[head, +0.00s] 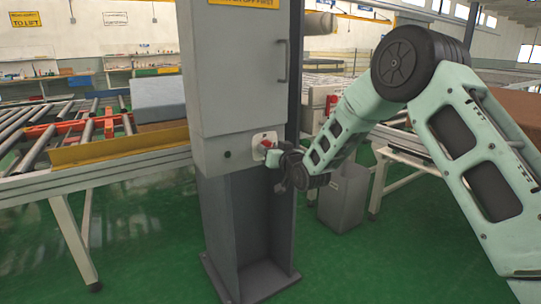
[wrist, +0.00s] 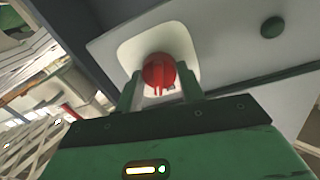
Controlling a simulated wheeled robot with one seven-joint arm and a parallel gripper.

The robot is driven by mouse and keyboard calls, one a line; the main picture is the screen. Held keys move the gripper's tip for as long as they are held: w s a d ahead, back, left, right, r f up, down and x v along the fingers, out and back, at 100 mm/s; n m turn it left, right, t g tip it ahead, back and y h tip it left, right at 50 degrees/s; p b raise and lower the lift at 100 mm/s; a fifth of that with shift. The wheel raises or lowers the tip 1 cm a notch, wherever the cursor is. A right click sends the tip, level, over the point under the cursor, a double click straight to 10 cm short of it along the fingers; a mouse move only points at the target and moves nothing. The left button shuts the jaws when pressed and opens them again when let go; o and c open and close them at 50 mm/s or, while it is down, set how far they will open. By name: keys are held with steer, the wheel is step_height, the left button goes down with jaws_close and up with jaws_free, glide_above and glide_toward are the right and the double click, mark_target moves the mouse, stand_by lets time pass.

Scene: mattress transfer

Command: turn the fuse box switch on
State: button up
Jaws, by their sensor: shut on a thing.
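The grey fuse box (head: 237,75) stands on a dark grey pedestal in the middle of the head view. Its red rotary switch (head: 266,144) sits on a white plate low on the front, and my gripper (head: 278,157) reaches it from the right. In the wrist view the red switch (wrist: 159,72) is on the white plate (wrist: 185,45), between the two green fingers of my gripper (wrist: 160,90). The fingers are shut on the switch. The far side of the switch is hidden, and I cannot tell its exact setting.
A dark round button (head: 227,154) is left of the switch on the box. A roller conveyor (head: 60,140) with a yellow edge lies left, carrying a grey-blue block (head: 158,98). A grey bin (head: 343,195) stands on the green floor to the right. The front floor is clear.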

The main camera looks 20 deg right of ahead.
steer(key=shift+d+m+g+y+b, duration=0.15)
steer(key=shift+m+b, duration=0.35)
steer(key=shift+m, duration=1.55)
steer(key=shift+m+g+y+b, duration=0.1)
steer(key=shift+m+y+b, duration=0.3)
steer(key=shift+m, duration=1.6)
steer(key=shift+d+m+g+y+b, duration=0.1)
steer(key=shift+m+b, duration=0.55)
steer(key=shift+m, duration=1.4)
steer(key=shift+a, duration=0.1)
steer(key=o, duration=1)
steer(key=shift+c, duration=0.2)
steer(key=v, duration=1.7)
steer(key=shift+s, duration=0.15)
